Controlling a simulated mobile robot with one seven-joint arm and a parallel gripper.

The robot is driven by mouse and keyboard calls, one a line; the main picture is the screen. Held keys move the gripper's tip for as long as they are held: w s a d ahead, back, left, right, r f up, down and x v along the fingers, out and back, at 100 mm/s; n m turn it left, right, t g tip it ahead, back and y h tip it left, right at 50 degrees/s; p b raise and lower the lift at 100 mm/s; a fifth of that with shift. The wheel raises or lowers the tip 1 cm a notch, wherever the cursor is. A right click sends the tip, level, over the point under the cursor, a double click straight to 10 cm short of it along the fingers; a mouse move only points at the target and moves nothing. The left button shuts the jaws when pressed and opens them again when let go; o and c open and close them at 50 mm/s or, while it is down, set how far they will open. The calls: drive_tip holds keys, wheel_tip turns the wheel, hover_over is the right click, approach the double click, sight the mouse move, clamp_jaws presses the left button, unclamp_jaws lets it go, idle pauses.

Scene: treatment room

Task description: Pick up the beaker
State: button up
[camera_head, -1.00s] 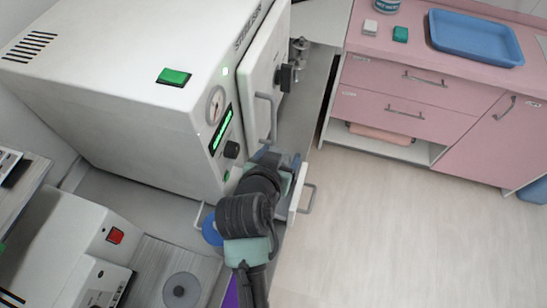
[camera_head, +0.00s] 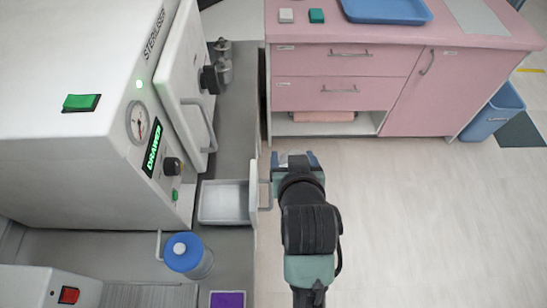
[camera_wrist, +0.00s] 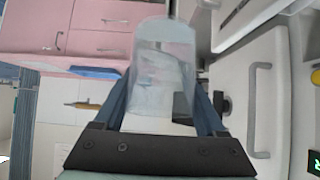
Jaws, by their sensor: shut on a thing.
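The beaker (camera_wrist: 163,62) is clear and see-through and stands out in the wrist view between my two dark blue fingers. My gripper (camera_wrist: 163,108) is shut on it, with a finger on either side. In the head view my gripper (camera_head: 296,160) is over open floor, just right of the open sterilizer drawer. There the beaker is hard to make out at the fingertips.
The white sterilizer (camera_head: 100,130) has its drawer (camera_head: 224,203) pulled out; the drawer looks empty. A blue-lidded jar (camera_head: 187,255) stands nearby. A pink cabinet (camera_head: 345,92) with a blue tray (camera_head: 385,8) lies ahead. Floor at right is clear; a blue bin (camera_head: 492,115) stands beyond.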

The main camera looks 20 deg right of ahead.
drive_tip(key=shift+s+d+b, duration=0.15)
drive_tip(key=shift+s+d, duration=0.1)
drive_tip(key=shift+d, duration=0.5)
drive_tip(key=shift+s+d+b, duration=0.1)
drive_tip(key=shift+s+d, duration=0.15)
drive_tip(key=shift+d, duration=0.55)
drive_tip(key=shift+s+d+b, duration=0.15)
drive_tip(key=shift+s+d, duration=0.1)
drive_tip(key=shift+d, duration=0.5)
